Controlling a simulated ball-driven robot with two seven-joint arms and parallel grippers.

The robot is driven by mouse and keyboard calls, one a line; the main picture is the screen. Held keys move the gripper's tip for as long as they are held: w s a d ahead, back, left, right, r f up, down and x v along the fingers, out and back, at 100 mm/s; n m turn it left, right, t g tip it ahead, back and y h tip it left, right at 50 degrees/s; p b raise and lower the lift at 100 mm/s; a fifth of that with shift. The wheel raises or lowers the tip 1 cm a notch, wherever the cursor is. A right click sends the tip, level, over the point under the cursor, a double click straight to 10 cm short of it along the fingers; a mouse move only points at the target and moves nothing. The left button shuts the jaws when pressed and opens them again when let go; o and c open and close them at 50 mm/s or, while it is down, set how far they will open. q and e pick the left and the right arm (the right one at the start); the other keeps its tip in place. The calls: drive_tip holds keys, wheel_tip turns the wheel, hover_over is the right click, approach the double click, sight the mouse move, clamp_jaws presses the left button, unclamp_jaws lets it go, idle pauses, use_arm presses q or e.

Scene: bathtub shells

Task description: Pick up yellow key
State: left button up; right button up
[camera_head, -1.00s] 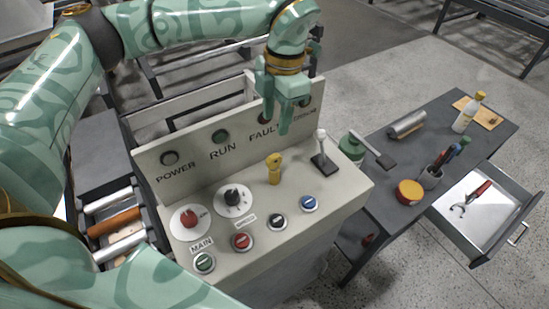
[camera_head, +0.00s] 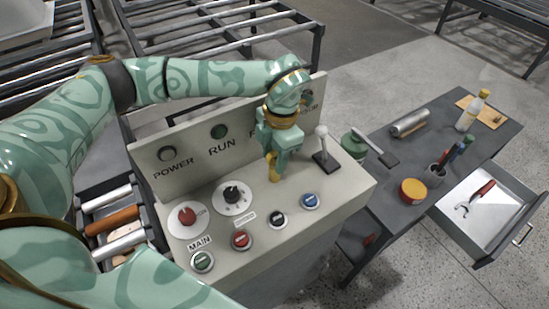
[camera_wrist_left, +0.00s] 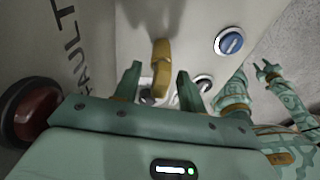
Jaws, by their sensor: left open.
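The yellow key (camera_head: 274,172) stands upright in the sloped top of the control panel, below the FAULT lamp. My left gripper (camera_head: 274,157) is right above and around it in the head view and hides its upper part. In the left wrist view the key (camera_wrist_left: 161,66) shows between the two green fingers of my left gripper (camera_wrist_left: 158,84). The fingers are apart, with a gap on each side of the key. A small green gripper of mine, the right one (camera_wrist_left: 266,70), shows far off at the right of the wrist view, its fingers apart.
The panel (camera_head: 330,200) carries a lever (camera_head: 322,146) close to the right of the key, a black dial (camera_head: 232,194), a red dial (camera_head: 187,216) and several push buttons. Its upright back wall (camera_head: 185,155) stands behind. A dark table (camera_head: 375,185) with an open drawer (camera_head: 468,236) is at the right.

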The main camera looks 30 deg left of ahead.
use_arm(q)
clamp_jaws()
